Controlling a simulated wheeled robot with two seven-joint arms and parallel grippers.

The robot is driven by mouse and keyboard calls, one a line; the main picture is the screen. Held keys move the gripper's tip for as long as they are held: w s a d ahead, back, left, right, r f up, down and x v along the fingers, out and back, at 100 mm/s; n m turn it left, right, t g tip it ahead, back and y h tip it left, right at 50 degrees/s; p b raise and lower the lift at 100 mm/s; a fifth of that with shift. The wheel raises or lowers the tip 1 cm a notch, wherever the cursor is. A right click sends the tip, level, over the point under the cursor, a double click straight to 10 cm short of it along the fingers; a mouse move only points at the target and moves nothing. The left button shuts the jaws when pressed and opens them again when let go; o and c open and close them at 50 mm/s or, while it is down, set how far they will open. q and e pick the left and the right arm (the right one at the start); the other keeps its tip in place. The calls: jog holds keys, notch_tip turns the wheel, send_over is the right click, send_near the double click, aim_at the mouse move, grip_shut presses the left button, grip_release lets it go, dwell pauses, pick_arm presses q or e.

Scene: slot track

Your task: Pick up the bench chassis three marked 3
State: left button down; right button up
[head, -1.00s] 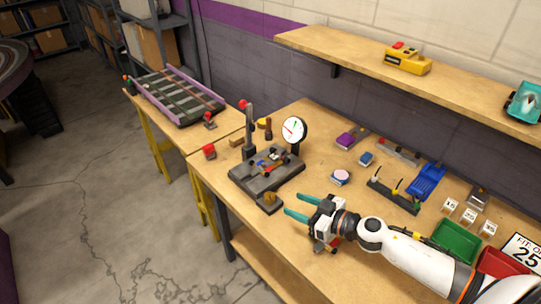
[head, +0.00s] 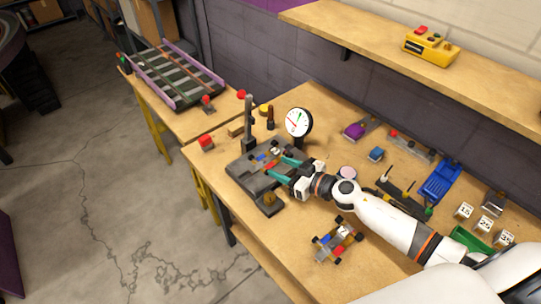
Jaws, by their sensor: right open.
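A small wheeled chassis (head: 337,240) with blue, red and yellow parts lies on the wooden bench near its front edge. Another chassis (head: 270,157) with blue and red parts sits on the dark press-like fixture (head: 238,172), partly hidden by my right gripper. I cannot read a number on either one. My right gripper (head: 276,167) has teal fingers and is open. Its fingertips are over the fixture, right beside the chassis there; I cannot tell whether they touch it. My left gripper is not in view.
A dial gauge (head: 298,122) stands behind the fixture. To the right are a blue tray (head: 440,181), a black rack (head: 404,199), number blocks (head: 464,211) and a green bin (head: 470,240). A shelf (head: 370,38) overhangs the bench.

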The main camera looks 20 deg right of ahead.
aim_at(269, 165)
jog(key=shift+w+a+f, duration=0.15)
jog(key=shift+w+f, duration=0.05)
jog(key=shift+w, duration=0.15)
jog(key=x, duration=0.3)
jog(key=shift+a+f+b, duration=0.25)
jog(key=shift+b, duration=0.1)
jog(key=shift+w+a+f, duration=0.15)
jog(key=shift+w+a, duration=0.1)
jog(key=shift+w, duration=0.3)
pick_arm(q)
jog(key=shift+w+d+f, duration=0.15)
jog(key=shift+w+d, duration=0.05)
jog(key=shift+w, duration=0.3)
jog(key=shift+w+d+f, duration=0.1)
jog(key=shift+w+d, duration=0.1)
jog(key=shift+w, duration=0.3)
pick_arm(e)
jog(key=shift+s, duration=0.1)
jog(key=shift+c, duration=1.2)
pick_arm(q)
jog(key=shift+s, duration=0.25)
pick_arm(e)
grip_shut()
